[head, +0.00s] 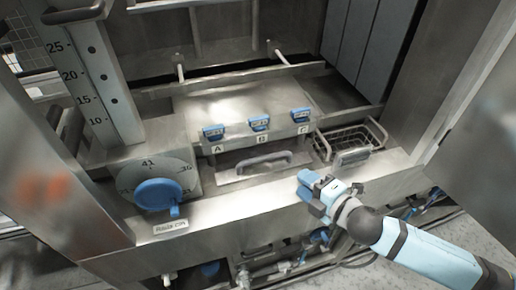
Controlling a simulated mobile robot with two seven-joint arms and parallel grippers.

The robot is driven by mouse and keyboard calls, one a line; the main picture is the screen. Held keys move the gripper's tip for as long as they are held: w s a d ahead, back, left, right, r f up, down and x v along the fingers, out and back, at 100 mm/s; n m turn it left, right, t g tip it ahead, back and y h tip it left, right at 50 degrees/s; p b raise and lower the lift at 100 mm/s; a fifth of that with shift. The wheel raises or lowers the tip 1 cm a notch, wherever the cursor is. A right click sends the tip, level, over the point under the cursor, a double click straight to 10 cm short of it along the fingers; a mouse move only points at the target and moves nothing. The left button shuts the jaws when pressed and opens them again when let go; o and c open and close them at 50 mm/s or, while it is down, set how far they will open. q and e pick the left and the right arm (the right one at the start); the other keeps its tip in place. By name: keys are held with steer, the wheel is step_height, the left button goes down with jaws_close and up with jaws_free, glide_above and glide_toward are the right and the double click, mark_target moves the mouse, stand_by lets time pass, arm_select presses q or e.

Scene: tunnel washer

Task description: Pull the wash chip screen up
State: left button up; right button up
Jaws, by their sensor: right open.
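A wire mesh basket (348,138), which appears to be the chip screen, sits in an opening at the right end of the steel ledge. A small grey plate (352,157) is on its front edge. My right gripper (309,190) is open and empty, in front of and below the basket, near the ledge's front edge. It is apart from the basket. My left gripper is not in view.
A grey bar handle (264,162) is left of the basket, below blue levers marked A, B (259,124) and C. A blue dial knob (159,194) and a numbered scale (90,75) are at left. Steel side walls close in the bay; pipes run below the ledge.

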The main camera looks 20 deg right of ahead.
mark_target(268, 159)
steer(key=shift+w+a, duration=0.2)
steer(key=shift+w, duration=0.2)
steer(key=p+x, duration=0.1)
steer(key=x, duration=1.1)
steer(key=shift+w+a+p, duration=0.15)
steer(key=shift+w+p, duration=0.1)
steer(key=shift+p, duration=0.05)
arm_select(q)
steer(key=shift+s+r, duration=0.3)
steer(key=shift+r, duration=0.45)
arm_select(e)
jaws_close()
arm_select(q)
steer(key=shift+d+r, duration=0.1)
